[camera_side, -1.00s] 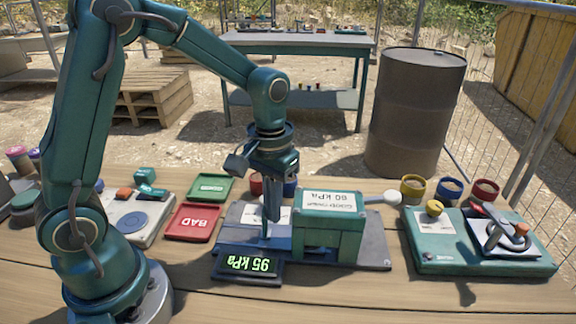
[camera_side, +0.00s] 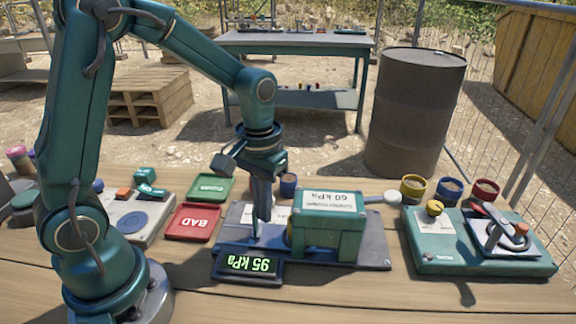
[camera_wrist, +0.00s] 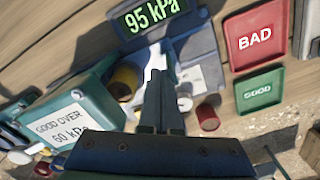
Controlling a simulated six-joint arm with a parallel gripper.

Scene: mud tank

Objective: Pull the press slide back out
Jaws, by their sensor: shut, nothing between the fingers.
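The press is a green box (camera_side: 328,240) labelled 60 kPa on a grey-blue base (camera_side: 375,255); it also shows in the wrist view (camera_wrist: 75,122). My gripper (camera_side: 262,218) points down over the base, left of the box, with its fingers together. In the wrist view its fingers (camera_wrist: 160,78) are together at a pale upright part, which they partly hide. I cannot tell whether they touch it. A reddish-brown round piece (camera_wrist: 124,84) shows at the box's open side, also in the side view (camera_side: 289,238). The display (camera_side: 247,264) reads 95 kPa.
The red BAD tray (camera_side: 193,222) and green GOOD tray (camera_side: 211,188) lie left of the press. A green device with a lever (camera_side: 475,252) sits at the right. Bare table lies in front.

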